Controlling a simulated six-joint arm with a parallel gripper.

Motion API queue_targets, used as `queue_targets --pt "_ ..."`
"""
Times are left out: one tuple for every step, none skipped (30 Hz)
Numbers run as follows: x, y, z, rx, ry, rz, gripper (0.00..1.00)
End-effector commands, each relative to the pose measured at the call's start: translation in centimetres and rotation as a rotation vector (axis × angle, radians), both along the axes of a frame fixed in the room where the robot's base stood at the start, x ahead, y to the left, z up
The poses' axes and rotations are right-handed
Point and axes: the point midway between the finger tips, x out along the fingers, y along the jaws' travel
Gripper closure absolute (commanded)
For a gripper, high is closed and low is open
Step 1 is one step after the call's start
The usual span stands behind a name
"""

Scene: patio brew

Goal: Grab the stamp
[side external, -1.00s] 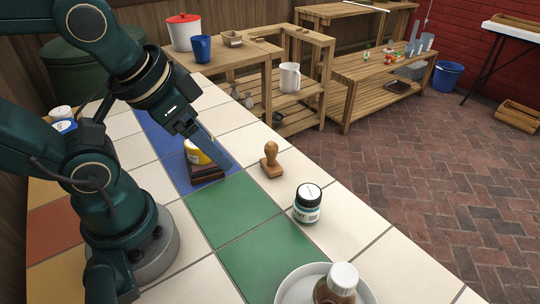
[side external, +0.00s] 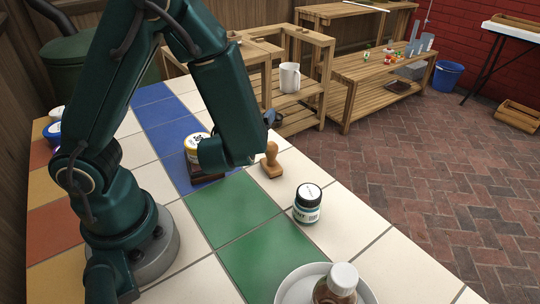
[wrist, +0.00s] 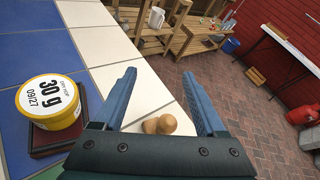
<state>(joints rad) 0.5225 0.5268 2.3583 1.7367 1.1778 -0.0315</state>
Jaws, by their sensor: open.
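The wooden stamp (side external: 270,160) stands upright on a white tile near the table's right edge in the side view. In the wrist view its round-topped handle (wrist: 160,125) shows low between the two blue fingers, partly hidden by the gripper's body. My gripper (wrist: 158,92) is open with nothing between its fingers. In the side view my arm's forearm covers most of the gripper, and only a bit of it shows just behind the stamp.
A dark-lidded ink bottle (side external: 307,203) stands in front of the stamp. A white bowl (side external: 290,285) with a bottle (side external: 338,287) is at the near edge.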

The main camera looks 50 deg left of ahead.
Motion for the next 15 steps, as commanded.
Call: queue_targets --pt "0.6 -1.3 -1.4 0.05 0.055 -0.083 0.27" --pt "0.8 -1.9 -2.1 0.073 0.079 -0.124 0.27" --pt "1.0 -2.6 -3.0 0.099 0.11 -0.17 0.27" --pt "1.1 -3.1 -3.5 0.116 0.131 -0.199 0.27" --pt "1.0 -3.4 -4.1 0.13 0.149 -0.219 0.27" --pt "0.9 -3.8 -4.7 0.144 0.171 -0.24 0.27" --pt "0.8 -3.9 -5.1 0.153 0.184 -0.25 0.27" --pt "0.7 -4.0 -5.4 0.162 0.196 -0.257 0.27" --pt "0.5 -4.2 -5.7 0.17 0.209 -0.266 0.27" --pt "0.4 -4.3 -5.9 0.175 0.216 -0.272 0.27" --pt "0.4 -4.4 -6.1 0.179 0.221 -0.277 0.27" --pt "0.4 -4.4 -6.2 0.182 0.225 -0.281 0.27" --pt "0.5 -4.5 -6.3 0.183 0.226 -0.285 0.27" --pt "0.6 -4.4 -6.3 0.182 0.225 -0.285 0.27" --pt "0.9 -4.3 -6.4 0.181 0.224 -0.284 0.27"
